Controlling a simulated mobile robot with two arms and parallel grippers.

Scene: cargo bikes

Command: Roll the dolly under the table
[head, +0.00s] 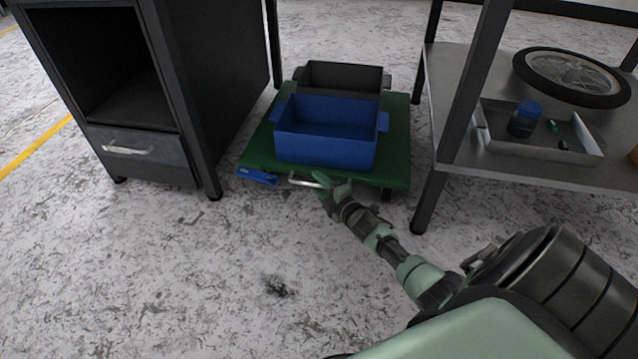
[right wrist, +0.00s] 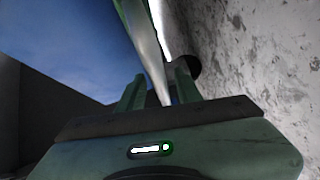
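The dolly (head: 398,140) is a low green platform between two pieces of furniture, carrying a blue bin (head: 325,150) in front of a dark bin (head: 343,72). A metal handle (head: 304,182) shows at its near edge. My right gripper (head: 325,184) is at this handle. In the right wrist view a shiny bar (right wrist: 157,70) runs between the two fingers (right wrist: 160,88), which look closed about it. A dark table with a drawer unit (head: 150,155) stands left of the dolly, its thin leg (head: 272,40) beside the platform. My left gripper is out of view.
On the right, a metal rack's dark front leg (head: 430,200) stands close to the dolly. Its shelf (head: 475,165) holds a wheel (head: 530,75) and a tray (head: 590,150) with a blue-capped jar. A blue piece (head: 257,177) shows at the dolly's left front corner. The near floor is clear.

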